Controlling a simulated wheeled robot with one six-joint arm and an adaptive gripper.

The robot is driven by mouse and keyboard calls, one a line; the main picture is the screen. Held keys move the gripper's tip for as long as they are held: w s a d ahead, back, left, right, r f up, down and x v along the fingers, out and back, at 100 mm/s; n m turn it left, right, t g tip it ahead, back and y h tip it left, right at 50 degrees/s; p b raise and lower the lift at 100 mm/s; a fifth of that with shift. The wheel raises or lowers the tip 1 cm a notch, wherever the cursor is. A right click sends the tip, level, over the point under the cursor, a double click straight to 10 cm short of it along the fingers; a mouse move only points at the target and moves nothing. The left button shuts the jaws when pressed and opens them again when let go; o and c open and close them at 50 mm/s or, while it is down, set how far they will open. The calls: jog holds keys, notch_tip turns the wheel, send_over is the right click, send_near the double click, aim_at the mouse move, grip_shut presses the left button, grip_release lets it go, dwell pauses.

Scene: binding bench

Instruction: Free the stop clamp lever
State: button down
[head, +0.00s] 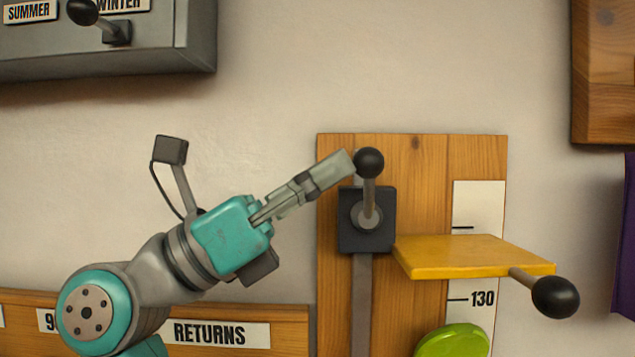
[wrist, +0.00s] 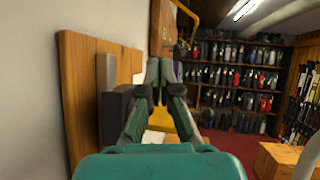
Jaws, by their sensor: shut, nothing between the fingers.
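The stop clamp lever is a short grey rod with a black ball knob (head: 369,162), pointing straight up from a dark square clamp block (head: 352,240). The block sits on a grey vertical rail (head: 362,300) on a wooden board. The block also shows in the wrist view (wrist: 114,118). A yellow stop plate (head: 465,257) joins the block's right side. My gripper (head: 346,166) is shut and empty, its tips just left of the knob; I cannot tell whether they touch it. In the wrist view the closed fingers (wrist: 160,72) hide the knob.
A black-knobbed handle (head: 555,297) sticks out from the yellow plate. A white scale (head: 478,205) reads 130 below it, beside a green round thing (head: 455,341). A grey box with a SUMMER/WINTER lever (head: 105,50) hangs upper left. The wall above the board is clear.

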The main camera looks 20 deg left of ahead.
jog(key=shift+d+r, duration=0.2)
dwell(0.6)
